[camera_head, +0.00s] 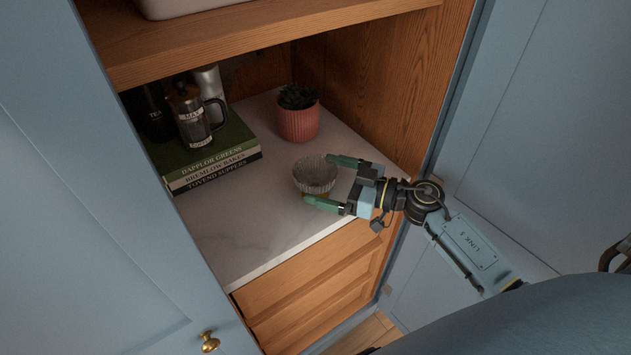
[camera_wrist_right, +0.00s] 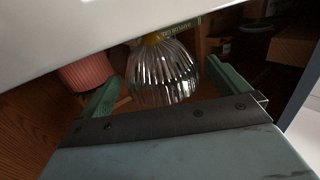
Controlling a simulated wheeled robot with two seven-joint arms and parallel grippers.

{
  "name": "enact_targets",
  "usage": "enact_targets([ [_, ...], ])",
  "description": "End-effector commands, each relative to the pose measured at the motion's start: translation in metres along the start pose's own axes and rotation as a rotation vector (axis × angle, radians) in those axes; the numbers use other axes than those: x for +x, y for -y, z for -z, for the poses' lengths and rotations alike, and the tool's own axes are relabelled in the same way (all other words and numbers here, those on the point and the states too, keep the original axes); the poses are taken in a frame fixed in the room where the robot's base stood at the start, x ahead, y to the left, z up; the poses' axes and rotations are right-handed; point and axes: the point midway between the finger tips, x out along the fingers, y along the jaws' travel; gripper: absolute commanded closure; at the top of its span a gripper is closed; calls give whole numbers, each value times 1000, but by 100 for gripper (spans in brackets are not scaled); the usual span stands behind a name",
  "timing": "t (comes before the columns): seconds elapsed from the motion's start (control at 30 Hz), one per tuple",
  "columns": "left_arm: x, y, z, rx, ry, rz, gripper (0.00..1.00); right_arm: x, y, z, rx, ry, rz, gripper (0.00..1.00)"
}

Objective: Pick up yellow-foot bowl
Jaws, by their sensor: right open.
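The yellow-foot bowl (camera_head: 314,174) is a small ribbed, clear or silvery bowl on the pale marble counter (camera_head: 232,225). In the right wrist view the bowl (camera_wrist_right: 163,75) shows its fluted side and a yellow foot (camera_wrist_right: 155,38). My right gripper (camera_head: 324,179) has green fingers and is open, with one fingertip near each side of the bowl. In the right wrist view the fingers (camera_wrist_right: 160,88) stand left and right of the bowl; I cannot tell whether they touch it. My left gripper is not in view.
A pink ribbed plant pot (camera_head: 298,122) stands behind the bowl. Stacked books (camera_head: 213,168) at the left carry a French press (camera_head: 192,117) and canisters. A wooden shelf (camera_head: 240,35) hangs above, and blue doors (camera_head: 85,200) flank the opening. Bare marble lies left of the bowl.

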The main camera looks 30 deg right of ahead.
Motion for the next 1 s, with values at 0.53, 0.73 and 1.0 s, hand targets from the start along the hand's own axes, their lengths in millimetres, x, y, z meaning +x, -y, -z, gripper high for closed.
enact_targets([
  [0.53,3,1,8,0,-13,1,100,30,0,-1,1,0,0,9],
  [0.73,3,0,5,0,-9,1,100,30,0,-1,0,0,0,35],
  [1.0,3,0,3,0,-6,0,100,30,0,0,0,-1,-1,50],
])
